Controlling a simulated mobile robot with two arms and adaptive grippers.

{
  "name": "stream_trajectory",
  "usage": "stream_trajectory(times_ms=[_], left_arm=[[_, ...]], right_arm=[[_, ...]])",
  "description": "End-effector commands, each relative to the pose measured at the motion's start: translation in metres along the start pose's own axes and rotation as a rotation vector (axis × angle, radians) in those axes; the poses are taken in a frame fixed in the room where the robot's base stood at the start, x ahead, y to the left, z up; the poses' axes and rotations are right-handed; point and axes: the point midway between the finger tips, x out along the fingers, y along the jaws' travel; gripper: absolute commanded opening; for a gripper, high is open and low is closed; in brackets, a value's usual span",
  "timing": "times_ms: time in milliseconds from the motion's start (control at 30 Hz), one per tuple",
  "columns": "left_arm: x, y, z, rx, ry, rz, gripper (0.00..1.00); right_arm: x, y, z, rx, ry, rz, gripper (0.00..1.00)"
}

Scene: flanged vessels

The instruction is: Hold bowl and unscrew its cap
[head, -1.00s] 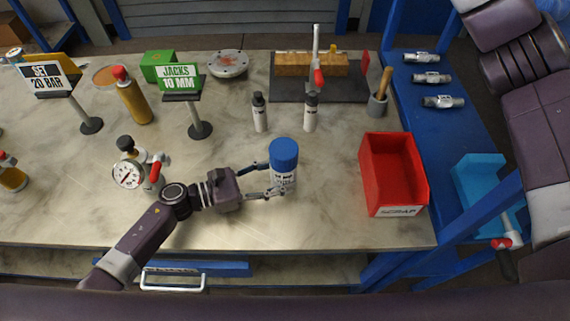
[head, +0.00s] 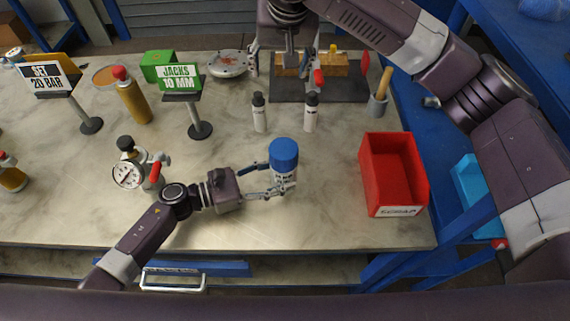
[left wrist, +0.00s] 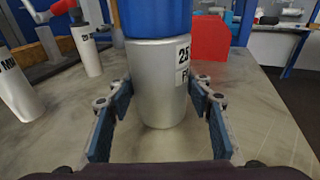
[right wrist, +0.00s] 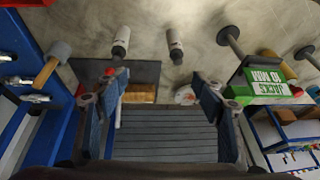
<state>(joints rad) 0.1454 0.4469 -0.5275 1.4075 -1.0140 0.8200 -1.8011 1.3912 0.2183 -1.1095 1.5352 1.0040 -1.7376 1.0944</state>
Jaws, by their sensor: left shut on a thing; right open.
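The bowl (head: 284,178) is a silver-grey cylinder with a printed label, topped by a blue cap (head: 284,153). It stands upright, and the cap is on it. My left gripper (head: 272,186) is shut on the bowl's body below the cap. In the left wrist view the bowl (left wrist: 158,85) sits between the two blue-padded fingers, with the blue cap (left wrist: 155,17) cut off by the top edge. My right gripper (head: 290,65) is open and empty at the back of the table, above the wooden block's area. The right wrist view shows its fingers (right wrist: 160,110) wide apart.
A red bin (head: 392,175) stands right of the bowl. Two small white bottles (head: 260,112) stand behind it. A pressure gauge (head: 127,175) is at left. Two sign stands (head: 198,130) and a yellow bottle (head: 132,100) are at back left. The table's front middle is clear.

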Motion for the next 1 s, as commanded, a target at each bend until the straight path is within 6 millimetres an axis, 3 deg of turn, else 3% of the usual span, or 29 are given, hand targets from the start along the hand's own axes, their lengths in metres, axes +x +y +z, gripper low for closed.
stream_trajectory(times_ms=[100,300,567,1000], left_arm=[[0.0,-0.001,-0.001,-0.001,0.001,-0.001,0.27],[0.0,-0.001,-0.001,-0.001,0.001,-0.002,0.27],[0.0,-0.001,-0.001,-0.002,0.001,-0.002,0.27],[0.0,-0.001,-0.001,-0.002,0.001,-0.002,0.27]], right_arm=[[0.011,0.0,0.051,0.017,-0.167,0.024,0.62],[0.014,0.004,0.107,0.032,-0.354,0.066,0.62],[0.021,0.007,0.129,0.035,-0.417,0.085,0.62],[0.067,0.011,0.149,0.035,-0.414,0.083,0.62]])
